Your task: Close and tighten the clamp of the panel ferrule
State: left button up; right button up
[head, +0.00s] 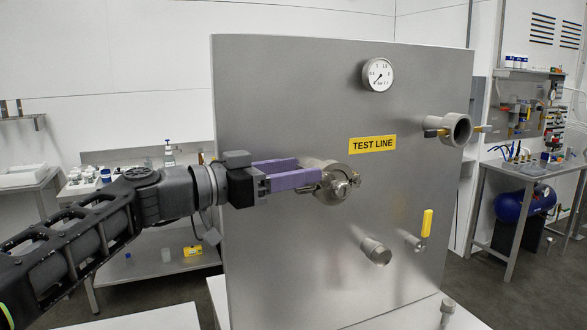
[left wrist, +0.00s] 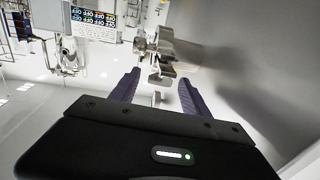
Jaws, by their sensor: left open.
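The panel ferrule with its clamp (head: 340,183) sticks out of the grey steel panel (head: 290,100), left of its middle. The clamp is a round metal ring; its far side and screw are partly hidden by my gripper in the head view. In the left wrist view the metal clamp (left wrist: 158,50) shows ahead of the fingers, with a small wing-shaped metal part (left wrist: 157,98) between them. My left gripper (head: 318,183) is open, its purple fingers reaching in from the left close to the clamp. I cannot tell whether they touch it. My right gripper is not in view.
A pressure gauge (head: 378,75) and a yellow TEST LINE label (head: 372,145) are above. A wide pipe fitting (head: 456,129) is upper right, a capped stub (head: 375,251) below, and a yellow-handled valve (head: 427,223) lower right. A side bench stands behind my arm.

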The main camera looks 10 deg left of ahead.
pick_arm(q)
jog(key=shift+c, duration=0.3)
grip_shut()
jog(key=shift+w+a+m+g+h+b, duration=0.1)
jog(key=shift+m+g+h+b, duration=0.5)
jog(key=shift+m+g+h, duration=0.3)
jog(key=shift+o, duration=0.3)
grip_release()
jog(key=shift+a, duration=0.1)
